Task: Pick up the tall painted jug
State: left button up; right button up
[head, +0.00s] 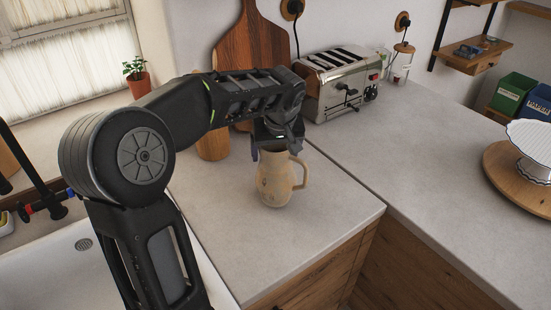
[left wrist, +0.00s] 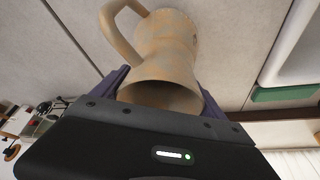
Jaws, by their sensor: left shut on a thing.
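The tall painted jug (head: 275,180) is tan with a worn finish and a handle on its right side in the head view. It is upright over the grey counter; I cannot tell whether its base touches it. My left gripper (head: 277,146) comes down from above and is shut on the jug's upper part. In the left wrist view the jug (left wrist: 165,65) shows its open mouth towards the camera, with the left gripper's fingers (left wrist: 160,95) on either side of the rim. The handle points to the upper left there. My right gripper is not in view.
A steel toaster (head: 338,82) and a wooden cutting board (head: 252,45) stand behind the jug. A wooden cylinder (head: 212,145) is behind my arm. A sink (head: 85,265) lies at left. A white stand on a round board (head: 515,180) is at right. The counter (head: 330,215) around the jug is clear.

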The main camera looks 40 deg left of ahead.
pick_arm(q)
notch_tip(320, 180, up, 9)
jog(key=shift+r+b, duration=0.2)
jog(key=shift+b, duration=0.3)
dwell(0.4)
